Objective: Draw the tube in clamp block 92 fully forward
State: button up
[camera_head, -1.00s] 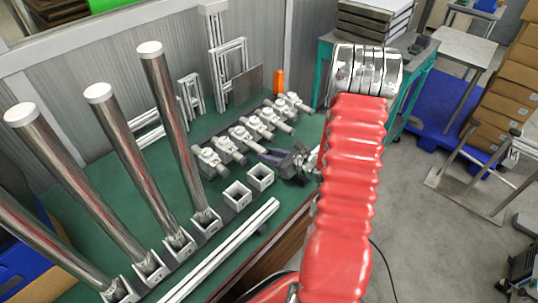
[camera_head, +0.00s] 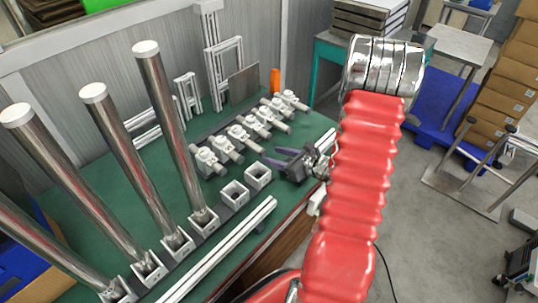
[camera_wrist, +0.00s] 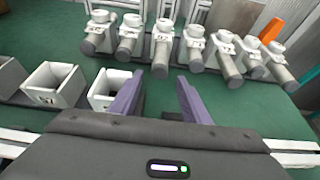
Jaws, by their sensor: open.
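A row of white clamp blocks (camera_head: 226,149) stands across the green bench, each with a short grey-ended tube pointing toward the front. In the wrist view they run along the top, with one clamp block (camera_wrist: 163,32) ahead of my fingers. I cannot read the clamp blocks' numbers, so I cannot tell which is 92. My gripper (camera_head: 271,156) is open and empty, low over the bench in front of the row. In the wrist view, the end of one tube (camera_wrist: 160,66) shows between the purple fingertips (camera_wrist: 158,80), apart from them.
White square sockets (camera_head: 257,177) line the bench's front, some holding tall steel tubes (camera_head: 170,130) at left. Two sockets (camera_wrist: 54,84) by my gripper are empty. A white rail (camera_head: 225,250) lies along the front. An orange object (camera_head: 275,80) stands beyond the row.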

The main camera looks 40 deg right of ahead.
jog(key=v, duration=0.9)
jog(key=shift+a+f, duration=0.1)
dwell(0.3)
jog(key=s+a+r+n+g+y, duration=0.2)
jog(key=s+a+n+g, duration=0.3)
jog(key=a+n, duration=0.35)
jog(key=s+a+r+n+g+y, duration=0.1)
jog(key=s+a+r+n+g, duration=0.1)
jog(key=s+a+n+g, duration=0.5)
jog(key=a+r+n+t+h, duration=0.4)
jog(key=a+r+n+h, duration=0.2)
jog(key=a+r+n, duration=0.8)
notch_tip(320, 180, up, 4)
jog(key=n, duration=0.4)
jog(key=shift+w+t, duration=0.3)
jog(key=shift+w, duration=0.1)
